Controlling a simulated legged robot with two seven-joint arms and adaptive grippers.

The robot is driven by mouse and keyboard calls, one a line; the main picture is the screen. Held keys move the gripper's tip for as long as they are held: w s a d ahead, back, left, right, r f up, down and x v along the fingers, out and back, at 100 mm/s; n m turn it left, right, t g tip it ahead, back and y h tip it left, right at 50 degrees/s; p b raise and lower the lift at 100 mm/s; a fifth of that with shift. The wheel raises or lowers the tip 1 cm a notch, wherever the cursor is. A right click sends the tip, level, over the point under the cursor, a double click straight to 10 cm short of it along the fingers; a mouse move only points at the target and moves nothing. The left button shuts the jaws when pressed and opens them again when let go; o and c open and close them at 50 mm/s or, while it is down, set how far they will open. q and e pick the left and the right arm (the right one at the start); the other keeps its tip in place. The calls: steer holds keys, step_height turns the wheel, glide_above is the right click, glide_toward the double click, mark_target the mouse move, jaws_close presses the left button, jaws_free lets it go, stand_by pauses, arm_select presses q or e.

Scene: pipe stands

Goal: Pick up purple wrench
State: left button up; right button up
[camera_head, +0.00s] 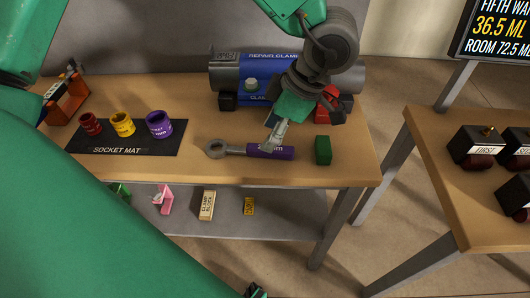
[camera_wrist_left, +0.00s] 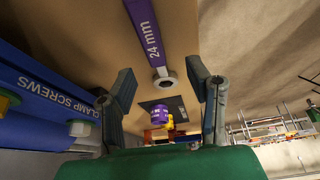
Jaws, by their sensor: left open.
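The purple wrench (camera_head: 270,151) lies flat on the wooden tabletop. Its grey ring end points left, and its purple handle lies to the right. In the wrist view the purple handle (camera_wrist_left: 145,32), marked 24 mm, runs up from the ring end. My left gripper (camera_head: 273,138) is above the handle and partly covers it in the head view. In the wrist view my left gripper's fingers (camera_wrist_left: 161,72) are spread apart with nothing held between them; whether they touch the wrench cannot be told.
A socket mat (camera_head: 120,150) with red, yellow and purple sockets lies left of the wrench. A green block (camera_head: 323,150) stands close to its right. A blue repair clamp (camera_head: 258,75) is behind. A lower shelf (camera_head: 285,225) holds small parts. A second table (camera_head: 445,180) stands right.

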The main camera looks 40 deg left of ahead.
mark_target(257, 146)
arm_select(q)
steer(key=a+f, duration=0.2)
steer(key=shift+s+a, duration=0.1)
steer(key=shift+a, duration=0.3)
step_height(257, 146, down, 4)
steer(key=shift+s+r+b, duration=0.15)
steer(key=shift+r+b, duration=0.1)
steer(key=shift+b, duration=0.3)
steer(key=shift+d+f, duration=0.25)
steer(key=shift+f, duration=0.05)
steer(key=shift+d+r, duration=0.1)
steer(key=shift+d, duration=0.2)
steer(key=shift+s+a, duration=0.1)
steer(key=shift+a, duration=0.35)
steer(key=c, duration=0.9)
steer(key=shift+a+f, duration=0.2)
steer(key=shift+a, duration=0.3)
jaws_close()
steer(key=shift+d, duration=0.1)
arm_select(e)
steer(key=shift+a+f, duration=0.2)
steer(key=shift+a, duration=0.25)
steer(key=shift+a+f, duration=0.2)
steer(key=shift+a, duration=0.25)
